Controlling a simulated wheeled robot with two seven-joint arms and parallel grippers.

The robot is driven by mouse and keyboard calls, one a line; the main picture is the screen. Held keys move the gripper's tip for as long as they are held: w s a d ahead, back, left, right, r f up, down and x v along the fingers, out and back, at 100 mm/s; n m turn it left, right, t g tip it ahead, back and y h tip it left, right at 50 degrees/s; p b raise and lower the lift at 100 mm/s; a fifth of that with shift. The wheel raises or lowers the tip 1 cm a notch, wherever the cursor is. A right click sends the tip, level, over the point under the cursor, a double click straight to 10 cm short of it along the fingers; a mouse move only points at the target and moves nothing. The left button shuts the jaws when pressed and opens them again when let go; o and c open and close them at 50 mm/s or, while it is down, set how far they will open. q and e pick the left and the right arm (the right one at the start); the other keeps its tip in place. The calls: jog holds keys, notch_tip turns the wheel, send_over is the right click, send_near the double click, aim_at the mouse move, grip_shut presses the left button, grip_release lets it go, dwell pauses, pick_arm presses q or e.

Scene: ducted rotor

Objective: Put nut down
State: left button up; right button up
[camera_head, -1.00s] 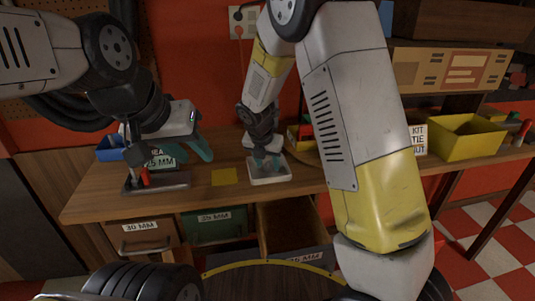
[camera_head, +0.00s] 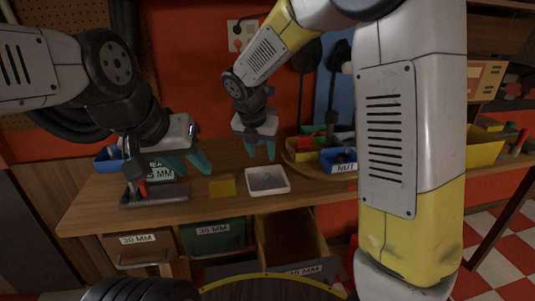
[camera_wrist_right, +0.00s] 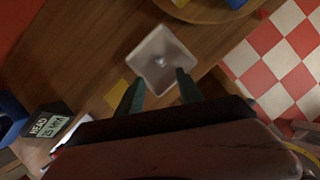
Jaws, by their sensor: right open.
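A small grey nut (camera_head: 267,177) lies in the shallow white tray (camera_head: 283,187) on the workbench, near its middle. In the right wrist view the nut (camera_wrist_right: 160,61) shows as a small light spot in the tray (camera_wrist_right: 173,83). My right gripper (camera_head: 260,155) is above the tray, with its teal fingers apart and nothing between them. In the right wrist view its open fingers (camera_wrist_right: 157,87) point toward the tray. My left gripper (camera_head: 188,168) hangs over the bench to the left, its teal fingers spread and empty.
A yellow square (camera_head: 222,188) lies left of the tray. A dark stand with a red part (camera_head: 155,194) is at the bench's left. A blue bin labelled NUT (camera_head: 340,160) stands on a round wooden board at right. A drawer (camera_head: 290,240) below is open.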

jog(key=s+d+r+m+y, duration=0.1)
jog(key=s+d+r+m, duration=0.2)
jog(key=m, duration=0.7)
jog(key=s+d+r+m+t+y, duration=0.1)
jog(key=s+d+r+m, duration=0.2)
jog(key=s+d+m, duration=0.4)
jog(key=s+d+r+m+t+y, duration=0.1)
jog(key=s+d+r+m, duration=0.3)
jog(key=s+m, duration=0.8)
jog(key=d+m, duration=0.1)
jog(key=m, duration=0.1)
jog(key=shift+d+m+y, duration=0.3)
jog(key=shift+d, duration=0.1)
